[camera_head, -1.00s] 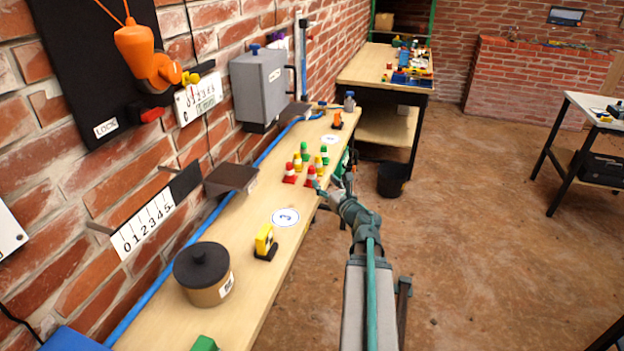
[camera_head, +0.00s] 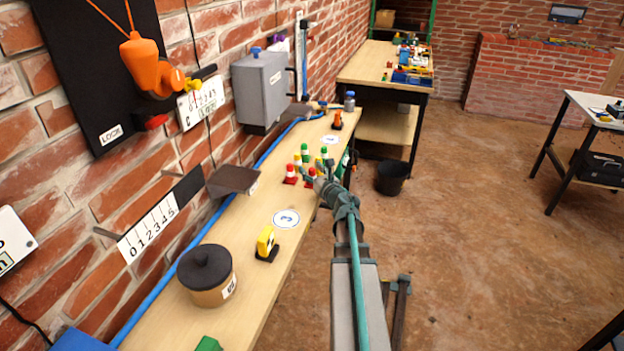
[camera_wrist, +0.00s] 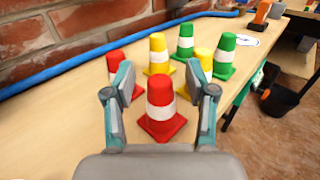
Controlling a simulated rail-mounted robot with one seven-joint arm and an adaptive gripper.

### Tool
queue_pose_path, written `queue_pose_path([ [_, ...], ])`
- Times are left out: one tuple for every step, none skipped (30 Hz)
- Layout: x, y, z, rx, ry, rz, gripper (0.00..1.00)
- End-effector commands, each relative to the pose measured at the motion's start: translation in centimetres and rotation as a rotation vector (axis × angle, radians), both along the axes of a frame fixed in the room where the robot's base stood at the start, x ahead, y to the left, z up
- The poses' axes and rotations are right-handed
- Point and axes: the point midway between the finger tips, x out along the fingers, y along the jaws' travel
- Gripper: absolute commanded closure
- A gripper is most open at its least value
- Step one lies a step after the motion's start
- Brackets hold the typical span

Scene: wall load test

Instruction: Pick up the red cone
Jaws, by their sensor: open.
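Two red cones with white bands stand upright on the narrow wooden bench. The nearer red cone (camera_wrist: 160,108) is between my gripper's open fingers in the wrist view, and neither finger visibly touches it. My gripper (camera_wrist: 159,96) is open and level with the cones. The other red cone (camera_wrist: 117,67) stands behind the left finger, which partly covers it. In the head view the left red cone (camera_head: 290,174) and the nearer one (camera_head: 311,178) show by the end of my arm, which partly hides the cluster. Fingers are too small to read there.
Yellow cones (camera_wrist: 158,55) and green cones (camera_wrist: 224,58) stand close behind and to the right. A blue hose (camera_head: 237,187) runs along the brick wall. A yellow device (camera_head: 266,243) and a dark-lidded pot (camera_head: 206,274) stand nearer. The bench edge drops off at right.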

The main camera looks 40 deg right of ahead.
Motion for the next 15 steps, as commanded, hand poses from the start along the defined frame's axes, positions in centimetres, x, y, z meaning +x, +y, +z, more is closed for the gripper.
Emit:
queue_pose_path([
  [-0.05, 0.02, -0.01, 0.0, 0.0, 0.0, 0.44],
  [-0.05, 0.02, -0.01, 0.0, 0.0, 0.0, 0.44],
  [-0.05, 0.02, -0.01, 0.0, 0.0, 0.0, 0.49],
  [-0.05, 0.02, -0.01, 0.0, 0.0, 0.0, 0.54],
  [-0.05, 0.02, -0.01, 0.0, 0.0, 0.0, 0.59],
  [-0.06, 0.02, 0.0, 0.0, 0.0, 0.0, 0.65],
  [-0.06, 0.02, 0.0, 0.0, 0.0, 0.0, 0.7],
  [-0.06, 0.02, 0.0, 0.0, 0.0, 0.0, 0.75],
  [-0.06, 0.02, 0.0, 0.0, 0.0, 0.0, 0.82],
  [-0.06, 0.02, 0.0, -0.001, 0.0, 0.0, 0.87],
  [-0.06, 0.02, 0.0, 0.0, 0.0, 0.0, 0.92],
  [-0.06, 0.02, 0.0, -0.001, 0.0, 0.0, 0.99],
  [-0.06, 0.02, 0.01, -0.001, 0.0, 0.0, 1.0],
  [-0.05, 0.03, 0.01, -0.001, 0.0, 0.0, 1.0],
  [-0.05, 0.03, 0.02, 0.0, 0.0, 0.0, 1.0],
])
